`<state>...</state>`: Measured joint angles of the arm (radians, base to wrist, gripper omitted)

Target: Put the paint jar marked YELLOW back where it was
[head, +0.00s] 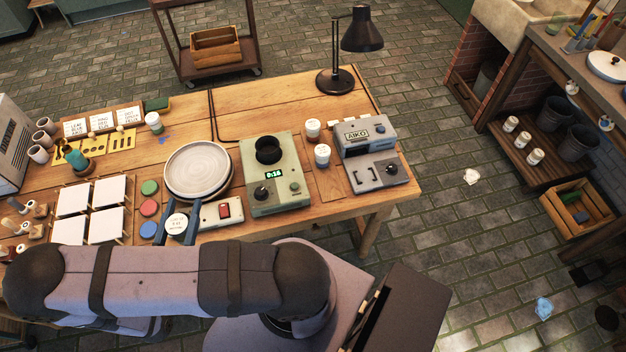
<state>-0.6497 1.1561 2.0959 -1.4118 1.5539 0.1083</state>
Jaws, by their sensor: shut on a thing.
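My gripper (176,232) is at the front edge of the table, left of the white switch box. Its dark blue fingers stand on either side of a white-lidded jar (176,222) and are shut on it. Small dark print shows on the lid, but I cannot read it, so I cannot tell whether this is the jar marked YELLOW. I cannot tell whether its base touches the table. Two more white-lidded jars, one behind (312,128) and one in front (322,154), stand right of the green machine. Another jar (154,122) stands behind the plate. Their labels are unreadable.
A grey plate (198,170) lies behind my gripper. Green, red and blue discs (149,208) and white tiles (73,200) lie to the left. The switch box (222,212) and green machine (270,172) stand close on the right. A black lamp (336,80) stands at the back.

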